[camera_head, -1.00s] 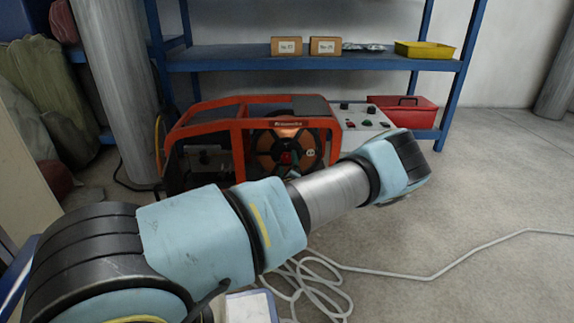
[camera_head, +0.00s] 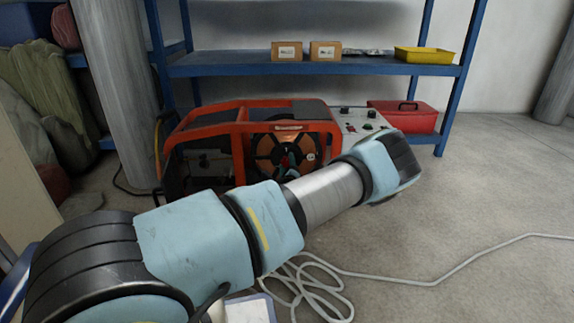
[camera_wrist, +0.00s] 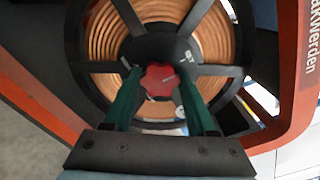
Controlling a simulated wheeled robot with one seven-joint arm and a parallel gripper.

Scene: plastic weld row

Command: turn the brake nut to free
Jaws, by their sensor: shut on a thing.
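The brake nut (camera_wrist: 160,82) is a red lobed knob with a pale mark, at the hub of a black-spoked reel (camera_wrist: 75,45) wound with copper-orange material. My gripper (camera_wrist: 160,85) has its green fingers on either side of the nut and is shut on it. In the head view the reel (camera_head: 283,150) sits inside an orange-red framed machine (camera_head: 225,130). My arm crosses in front of the machine there, and the nut is hard to make out.
A control panel (camera_head: 361,120) with knobs is at the machine's right, and a red toolbox (camera_head: 402,118) stands beyond it. A blue shelf (camera_head: 240,66) rises behind. A pale cable (camera_head: 400,281) lies on the floor, which is clear at right.

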